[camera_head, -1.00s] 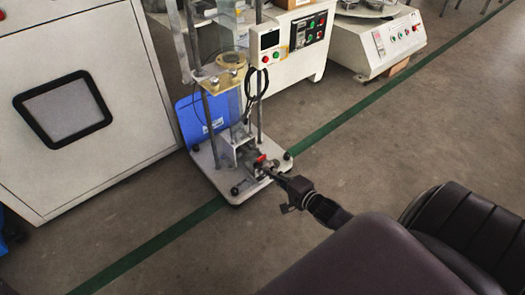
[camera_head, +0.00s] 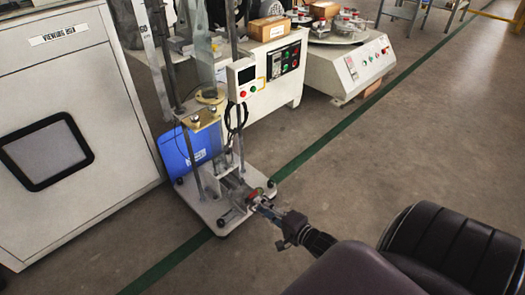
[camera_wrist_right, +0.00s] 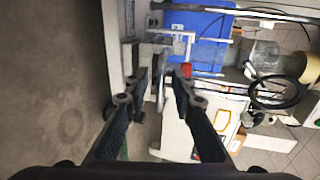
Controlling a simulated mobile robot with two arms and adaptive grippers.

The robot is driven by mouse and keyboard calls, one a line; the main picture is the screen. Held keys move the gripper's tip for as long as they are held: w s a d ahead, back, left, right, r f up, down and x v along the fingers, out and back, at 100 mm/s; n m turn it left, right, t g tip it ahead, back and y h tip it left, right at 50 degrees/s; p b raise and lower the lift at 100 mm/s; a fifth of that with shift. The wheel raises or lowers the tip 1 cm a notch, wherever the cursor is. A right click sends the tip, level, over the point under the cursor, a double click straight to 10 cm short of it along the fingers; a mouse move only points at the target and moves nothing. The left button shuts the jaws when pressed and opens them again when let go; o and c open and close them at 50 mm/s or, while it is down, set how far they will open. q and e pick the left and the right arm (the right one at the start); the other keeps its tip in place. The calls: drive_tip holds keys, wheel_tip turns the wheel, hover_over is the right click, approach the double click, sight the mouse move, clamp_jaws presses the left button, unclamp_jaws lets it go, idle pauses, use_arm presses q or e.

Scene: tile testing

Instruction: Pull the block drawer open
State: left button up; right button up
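The block drawer seems to be the metal block assembly (camera_head: 233,190) low on the white base plate (camera_head: 207,208) of the tester stand; I cannot make out its edges or how far it is open. A red part (camera_head: 254,192) sits at its front right. My right gripper (camera_head: 264,205) reaches in from the lower right, its fingertips at the front of this assembly. In the right wrist view the fingers (camera_wrist_right: 160,82) are apart, with a thin metal piece (camera_wrist_right: 162,92) between them; I cannot tell whether they touch it. My left gripper is not in view.
A blue panel (camera_head: 188,149) stands behind the stand's rods. A white cabinet (camera_head: 75,120) is at left, and a control box (camera_head: 270,72) and round-topped machine (camera_head: 355,62) are behind. The floor to the right is clear.

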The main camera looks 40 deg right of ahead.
drive_tip(key=v, duration=1.2)
idle(0.4)
